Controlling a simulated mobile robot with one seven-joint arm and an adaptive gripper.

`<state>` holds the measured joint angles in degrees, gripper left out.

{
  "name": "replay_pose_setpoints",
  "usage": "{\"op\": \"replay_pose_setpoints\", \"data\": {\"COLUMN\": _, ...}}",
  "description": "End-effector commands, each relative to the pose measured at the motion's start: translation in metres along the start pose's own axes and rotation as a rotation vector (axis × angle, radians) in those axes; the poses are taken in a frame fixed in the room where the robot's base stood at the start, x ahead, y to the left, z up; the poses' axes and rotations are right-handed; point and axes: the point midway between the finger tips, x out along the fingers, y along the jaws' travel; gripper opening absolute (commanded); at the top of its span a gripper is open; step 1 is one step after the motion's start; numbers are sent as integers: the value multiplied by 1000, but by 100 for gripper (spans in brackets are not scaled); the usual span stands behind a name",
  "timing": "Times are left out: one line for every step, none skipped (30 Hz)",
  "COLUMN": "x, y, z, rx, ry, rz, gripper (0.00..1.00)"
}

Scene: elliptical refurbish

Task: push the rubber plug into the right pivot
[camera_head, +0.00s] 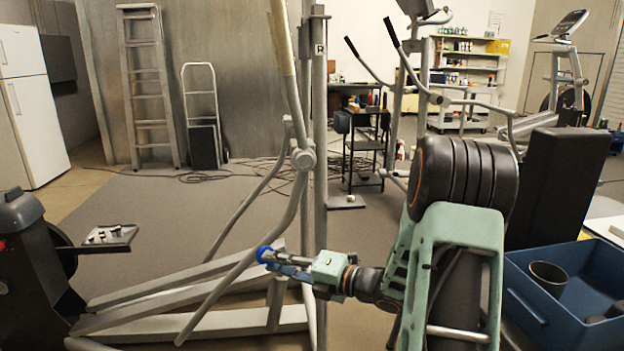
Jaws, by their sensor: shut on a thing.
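My gripper (283,261) reaches left at low centre, in front of the elliptical's grey tubes. Its fingers are shut on a small round blue piece, which looks like the rubber plug (264,253). The plug is at the fingertips, by a sloping grey lower bar; I cannot tell whether it touches the bar. The right pivot appears to be the grey round joint (303,158) on the swing arm, beside the upright post (320,110) marked "R". This joint is well above my gripper. Its opening cannot be made out.
A blue bin (530,305) with a dark cup (548,278) stands at the lower right. A small tray (110,238) of parts lies at the left. Sloping grey rails (190,290) cross the lower left. A black cart (366,150) stands behind. Grey mat lies open at left centre.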

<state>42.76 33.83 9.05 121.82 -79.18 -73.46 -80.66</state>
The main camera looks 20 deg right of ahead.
Motion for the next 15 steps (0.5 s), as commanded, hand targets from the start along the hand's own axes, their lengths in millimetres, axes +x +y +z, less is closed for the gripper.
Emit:
{"op": "replay_pose_setpoints", "data": {"x": 1, "y": 9, "z": 19, "rx": -3, "ry": -47, "rz": -10, "gripper": 9}}
{"op": "replay_pose_setpoints", "data": {"x": 1, "y": 14, "z": 31, "rx": 0, "ry": -79, "rz": -18, "gripper": 9}}
{"op": "replay_pose_setpoints", "data": {"x": 1, "y": 21, "z": 47, "rx": 3, "ry": -123, "rz": -28, "gripper": 9}}
{"op": "replay_pose_setpoints", "data": {"x": 0, "y": 28, "z": 61, "rx": 6, "ry": -161, "rz": -37, "gripper": 9}}
{"op": "replay_pose_setpoints", "data": {"x": -1, "y": 35, "z": 74, "rx": 10, "ry": -199, "rz": -45, "gripper": 9}}
{"op": "replay_pose_setpoints", "data": {"x": -4, "y": 47, "z": 92, "rx": 15, "ry": -253, "rz": -57, "gripper": 9}}
{"op": "replay_pose_setpoints", "data": {"x": -6, "y": 56, "z": 106, "rx": 18, "ry": -291, "rz": -66, "gripper": 9}}
{"op": "replay_pose_setpoints", "data": {"x": -8, "y": 64, "z": 118, "rx": 23, "ry": -328, "rz": -75, "gripper": 9}}
{"op": "replay_pose_setpoints", "data": {"x": -12, "y": 74, "z": 132, "rx": 30, "ry": -372, "rz": -87, "gripper": 9}}
{"op": "replay_pose_setpoints", "data": {"x": -14, "y": 82, "z": 141, "rx": 33, "ry": -401, "rz": -95, "gripper": 9}}
{"op": "replay_pose_setpoints", "data": {"x": -17, "y": 89, "z": 149, "rx": 36, "ry": -428, "rz": -101, "gripper": 9}}
{"op": "replay_pose_setpoints", "data": {"x": -20, "y": 97, "z": 159, "rx": 41, "ry": -460, "rz": -110, "gripper": 9}}
{"op": "replay_pose_setpoints", "data": {"x": -23, "y": 102, "z": 165, "rx": 44, "ry": -480, "rz": -116, "gripper": 9}}
{"op": "replay_pose_setpoints", "data": {"x": -25, "y": 107, "z": 170, "rx": 48, "ry": -497, "rz": -119, "gripper": 9}}
{"op": "replay_pose_setpoints", "data": {"x": -27, "y": 112, "z": 175, "rx": 50, "ry": -515, "rz": -124, "gripper": 9}}
